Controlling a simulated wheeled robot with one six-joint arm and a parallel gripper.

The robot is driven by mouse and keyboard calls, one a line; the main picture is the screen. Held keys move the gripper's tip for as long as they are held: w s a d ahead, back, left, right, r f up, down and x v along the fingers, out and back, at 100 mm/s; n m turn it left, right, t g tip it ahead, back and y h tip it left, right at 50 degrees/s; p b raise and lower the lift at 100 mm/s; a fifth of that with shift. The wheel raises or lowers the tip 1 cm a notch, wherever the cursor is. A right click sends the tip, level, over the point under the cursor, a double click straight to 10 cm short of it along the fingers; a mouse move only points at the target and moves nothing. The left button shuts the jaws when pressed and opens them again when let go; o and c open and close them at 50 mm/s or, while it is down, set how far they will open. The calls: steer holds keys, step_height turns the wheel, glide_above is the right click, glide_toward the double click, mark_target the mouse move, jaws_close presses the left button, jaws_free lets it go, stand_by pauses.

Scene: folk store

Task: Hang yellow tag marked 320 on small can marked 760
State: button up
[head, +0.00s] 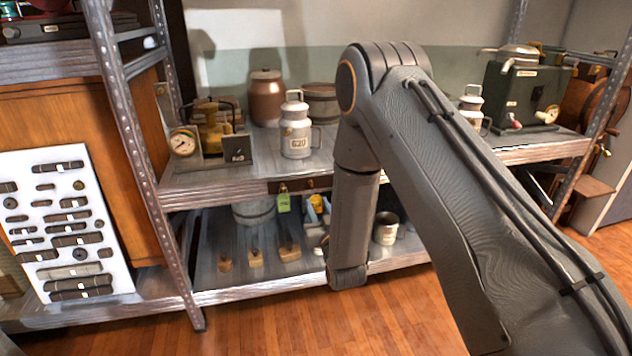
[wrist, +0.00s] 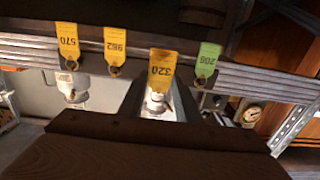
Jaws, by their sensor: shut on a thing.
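The yellow tag marked 320 (wrist: 160,66) is in the middle of the wrist view, upside down, between the dark fingers of my gripper (wrist: 160,88). The gripper is shut on it. A pale can (head: 297,138) on the upper shelf has a label that seems to read 620. Another small pale can (head: 472,104) stands right of my arm, partly covered by it, its number unreadable. No label reading 760 is legible. The wrist view shows pale can shapes beyond the fingers, one at left (wrist: 71,88).
Yellow tags 570 (wrist: 67,40) and 962 (wrist: 115,40) and a green tag (wrist: 207,60) hang along the shelf edge. A brown jar (head: 266,98), a gauge (head: 184,143) and a green machine (head: 520,95) stand on the upper shelf. A metal post (head: 140,160) rises at left.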

mark_target(316, 202)
steer(key=shift+r+p, duration=0.1)
steer(key=shift+p, duration=0.2)
steer(key=p, duration=0.2)
steer(key=s+g+p, duration=0.1)
steer(key=shift+d+r+p, duration=0.15)
steer(key=shift+r+p, duration=0.2)
steer(key=p, duration=0.2)
steer(key=s+g+p, duration=0.1)
steer(key=p, duration=0.1)
steer(key=shift+s+d+f+h, duration=0.15)
steer(key=shift+s+d+h, duration=0.15)
steer(key=shift+h, duration=0.1)
steer(key=shift+w+a+f, duration=0.2)
steer(key=shift+w, duration=0.3)
steer(key=shift+b+x, duration=1.9)
steer(key=shift+x, duration=1.15)
steer(key=shift+w+a+r, duration=0.1)
steer(key=shift+w, duration=0.05)
steer(key=o, duration=1.1)
